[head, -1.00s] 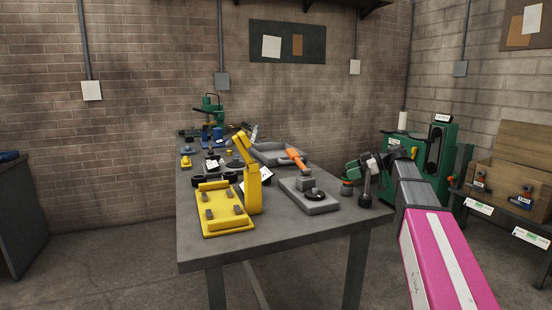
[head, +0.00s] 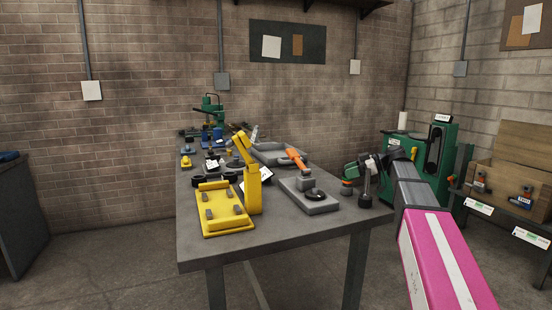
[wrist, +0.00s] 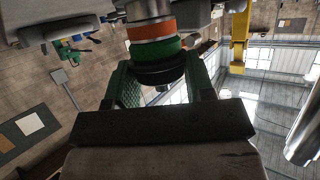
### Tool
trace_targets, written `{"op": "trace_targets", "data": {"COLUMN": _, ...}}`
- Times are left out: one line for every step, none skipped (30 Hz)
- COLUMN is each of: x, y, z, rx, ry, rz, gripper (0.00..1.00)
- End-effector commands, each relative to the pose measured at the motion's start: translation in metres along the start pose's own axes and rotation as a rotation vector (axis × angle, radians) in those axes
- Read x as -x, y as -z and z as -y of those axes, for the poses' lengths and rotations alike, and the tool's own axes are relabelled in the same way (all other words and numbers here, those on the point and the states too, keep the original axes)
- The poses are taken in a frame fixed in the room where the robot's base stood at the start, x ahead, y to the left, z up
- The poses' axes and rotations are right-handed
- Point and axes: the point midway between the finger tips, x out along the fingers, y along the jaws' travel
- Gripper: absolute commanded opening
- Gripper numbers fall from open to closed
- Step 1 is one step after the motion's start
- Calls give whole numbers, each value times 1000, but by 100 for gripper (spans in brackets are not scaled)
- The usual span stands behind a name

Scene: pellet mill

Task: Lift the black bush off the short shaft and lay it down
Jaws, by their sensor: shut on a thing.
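My gripper (wrist: 160,85) is shut on the black bush (wrist: 158,74), which sits between its two green-padded fingers in the wrist view. Right against the bush are a green ring (wrist: 156,48) and an orange ring (wrist: 150,31), stacked in line on the short shaft. The wrist picture is upside down, so the bush is at the top of this stack. I cannot tell whether the bush is still around the shaft or just clear of it. In the head view my gripper (head: 353,172) is above the orange ring (head: 347,181) near the table's right edge, and its fingers hide the bush.
A taller dark post (head: 366,184) stands close to the right of the stack. A grey block fixture (head: 318,207) and a yellow clamp fixture (head: 227,224) lie to the left. The table's front strip (head: 285,238) is bare. A green machine (head: 424,147) stands behind, right.

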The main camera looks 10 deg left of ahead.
Motion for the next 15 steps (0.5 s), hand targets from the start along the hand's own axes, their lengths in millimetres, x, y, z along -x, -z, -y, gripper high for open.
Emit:
{"op": "trace_targets", "data": {"x": 0, "y": 0, "z": 0, "rx": 0, "ry": 0, "rz": 0, "gripper": 15}}
{"op": "trace_targets", "data": {"x": 0, "y": 0, "z": 0, "rx": 0, "ry": 0, "rz": 0, "gripper": 15}}
{"op": "trace_targets", "data": {"x": 0, "y": 0, "z": 0, "rx": 0, "ry": 0, "rz": 0, "gripper": 15}}
{"op": "trace_targets", "data": {"x": 0, "y": 0, "z": 0, "rx": 0, "ry": 0, "rz": 0, "gripper": 15}}
{"op": "trace_targets", "data": {"x": 0, "y": 0, "z": 0, "rx": 0, "ry": 0, "rz": 0, "gripper": 15}}
{"op": "trace_targets", "data": {"x": 0, "y": 0, "z": 0, "rx": 0, "ry": 0, "rz": 0, "gripper": 15}}
{"op": "trace_targets", "data": {"x": 0, "y": 0, "z": 0, "rx": 0, "ry": 0, "rz": 0, "gripper": 15}}
{"op": "trace_targets", "data": {"x": 0, "y": 1, "z": 0, "rx": 0, "ry": 0, "rz": 0, "gripper": 15}}
{"op": "trace_targets", "data": {"x": 1, "y": 1, "z": 0, "rx": 0, "ry": 0, "rz": 0, "gripper": 15}}
{"op": "trace_targets", "data": {"x": 1, "y": 2, "z": 0, "rx": 0, "ry": 0, "rz": 0, "gripper": 15}}
{"op": "trace_targets", "data": {"x": 1, "y": 3, "z": 0, "rx": 1, "ry": 0, "rz": 0, "gripper": 15}}
{"op": "trace_targets", "data": {"x": 2, "y": 4, "z": 0, "rx": 1, "ry": 0, "rz": 0, "gripper": 15}}
{"op": "trace_targets", "data": {"x": 2, "y": 5, "z": 0, "rx": 1, "ry": 0, "rz": 0, "gripper": 15}}
{"op": "trace_targets", "data": {"x": 2, "y": 6, "z": 0, "rx": 1, "ry": 0, "rz": 0, "gripper": 15}}
{"op": "trace_targets", "data": {"x": 3, "y": 8, "z": 0, "rx": 1, "ry": 0, "rz": 0, "gripper": 15}}
